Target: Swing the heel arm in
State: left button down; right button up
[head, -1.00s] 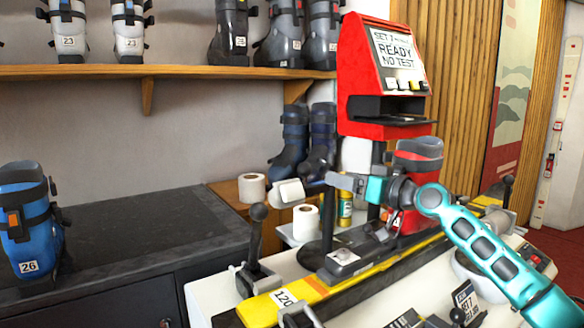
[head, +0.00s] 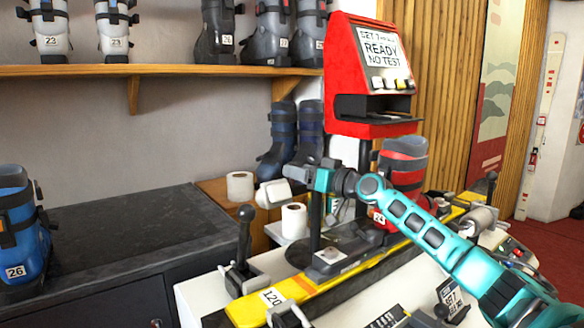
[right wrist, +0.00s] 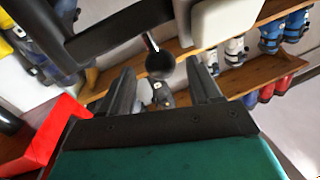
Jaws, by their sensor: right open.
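My right gripper (head: 312,178) is open beside a black upright post on the bench, at the cream pad (head: 272,193) end of what looks like the heel arm. In the right wrist view, a black ball knob (right wrist: 160,64) on a thin rod shows between the fingers of my right gripper (right wrist: 163,90), with no clear contact. A black bar (right wrist: 105,28) and the cream pad (right wrist: 228,28) cross beyond them. My own arm partly hides the red boot (head: 405,147), which stands over the yellow ski (head: 300,290). My left gripper is not in view.
A red test machine (head: 345,70) rises behind the boot. A black lever (head: 244,235) stands at the front left. A blue boot (head: 20,222) sits on the dark counter (head: 130,238), whose middle is clear.

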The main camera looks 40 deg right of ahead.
jog(key=shift+w+a, duration=0.2)
jog(key=shift+w, duration=1.6)
jog(key=shift+c, duration=0.4)
grip_shut()
